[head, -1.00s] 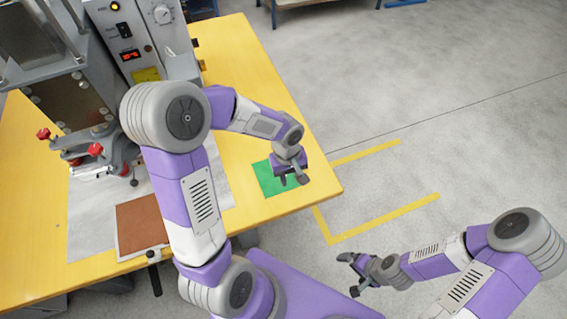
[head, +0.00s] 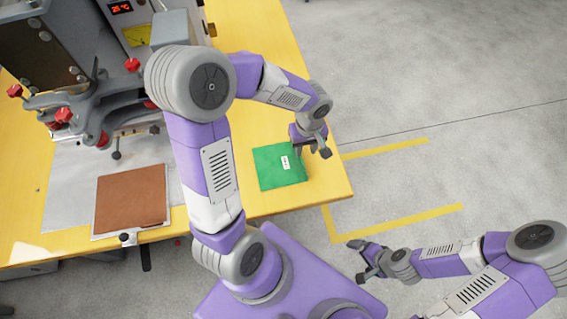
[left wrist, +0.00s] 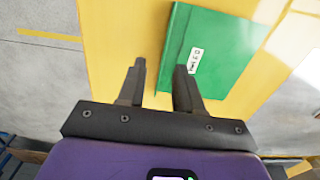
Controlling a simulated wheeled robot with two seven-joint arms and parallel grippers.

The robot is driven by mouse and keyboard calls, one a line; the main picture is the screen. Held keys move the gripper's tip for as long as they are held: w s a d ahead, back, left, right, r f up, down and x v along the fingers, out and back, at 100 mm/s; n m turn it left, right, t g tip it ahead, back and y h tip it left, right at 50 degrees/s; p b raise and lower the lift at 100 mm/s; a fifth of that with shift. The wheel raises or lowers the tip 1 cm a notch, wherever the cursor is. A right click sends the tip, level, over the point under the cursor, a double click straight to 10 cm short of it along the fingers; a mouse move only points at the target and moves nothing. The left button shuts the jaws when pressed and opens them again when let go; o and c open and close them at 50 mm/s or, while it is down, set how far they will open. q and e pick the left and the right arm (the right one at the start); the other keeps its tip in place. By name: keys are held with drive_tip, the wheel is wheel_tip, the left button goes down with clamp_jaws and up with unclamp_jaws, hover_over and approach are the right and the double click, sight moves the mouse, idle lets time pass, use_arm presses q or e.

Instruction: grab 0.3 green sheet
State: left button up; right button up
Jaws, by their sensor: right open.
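The green sheet (head: 272,166) lies flat near the right end of the yellow table. It has a small white label whose text seems to read 0.3; it also shows in the left wrist view (left wrist: 222,58). My left gripper (head: 312,150) is open and empty at the sheet's right edge, close to its upper right corner. In the left wrist view its fingers (left wrist: 160,67) stand apart, with the sheet's edge between them and one finger overlapping the sheet. I cannot tell its height above the sheet. My right gripper (head: 358,260) is open and empty over the floor.
A brown sheet (head: 131,198) lies on a grey plate on the yellow table (head: 262,202), left of my left arm. A grey press with red knobs (head: 100,100) stands at the back left. Yellow lines (head: 400,222) mark clear floor to the right.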

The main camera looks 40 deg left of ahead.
sight(279, 163)
use_arm(q)
drive_tip(key=f+b, duration=0.1)
drive_tip(key=f, duration=0.1)
drive_tip(key=a+f+b, duration=0.1)
drive_tip(key=f, duration=0.2)
drive_tip(key=shift+f, duration=0.15)
drive_tip(key=shift+c, duration=0.5)
clamp_jaws()
